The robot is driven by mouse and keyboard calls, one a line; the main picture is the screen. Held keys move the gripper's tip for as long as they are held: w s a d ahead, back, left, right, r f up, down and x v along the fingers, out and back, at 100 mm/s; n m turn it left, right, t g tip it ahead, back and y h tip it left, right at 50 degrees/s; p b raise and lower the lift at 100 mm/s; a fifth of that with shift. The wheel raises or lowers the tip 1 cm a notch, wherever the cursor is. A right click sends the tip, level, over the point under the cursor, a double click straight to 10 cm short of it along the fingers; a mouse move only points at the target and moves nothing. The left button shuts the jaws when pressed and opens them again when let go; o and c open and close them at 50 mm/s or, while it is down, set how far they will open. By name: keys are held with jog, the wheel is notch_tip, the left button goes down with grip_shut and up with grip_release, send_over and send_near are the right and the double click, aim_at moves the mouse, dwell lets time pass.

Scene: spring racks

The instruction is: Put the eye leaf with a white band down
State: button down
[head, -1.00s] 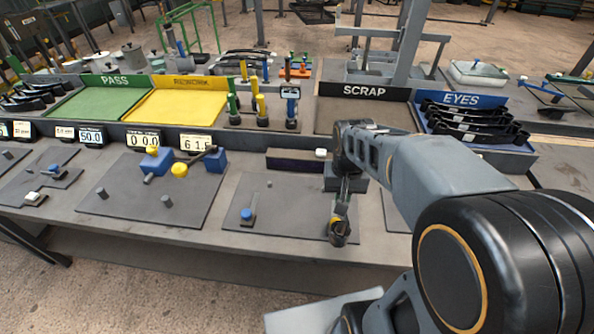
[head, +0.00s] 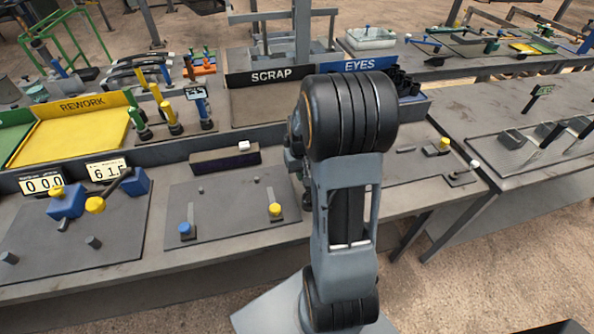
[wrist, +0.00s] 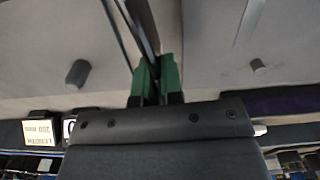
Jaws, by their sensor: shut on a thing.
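In the wrist view, my gripper (wrist: 156,78) has green finger pads closed on a long dark leaf (wrist: 140,22). The leaf runs up out of the top of the picture, seen nearly edge-on. I see no white band on the part that shows. A grey plate lies beyond the leaf; I cannot tell whether the leaf touches it. In the head view my own arm hides the gripper and the held leaf. The EYES bin (head: 413,102) stands behind my arm at the back of the bench, with dark leaf ends showing.
The SCRAP tray (head: 262,104) and yellow REWORK tray (head: 75,137) stand along the back. A fixture plate (head: 228,205) with blue and yellow knobs lies left of my arm. A grey peg (wrist: 78,73) and a display (wrist: 39,132) show in the wrist view.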

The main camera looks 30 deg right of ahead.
jog(key=shift+w+d+f, duration=0.1)
jog(key=shift+d+f, duration=0.1)
jog(key=f, duration=0.2)
jog(key=shift+w+d+f, duration=0.1)
jog(key=shift+d+f, duration=0.15)
jog(key=shift+f, duration=0.5)
jog(key=shift+f, duration=0.15)
jog(key=c, duration=1.3)
grip_release()
jog(key=shift+o, duration=0.2)
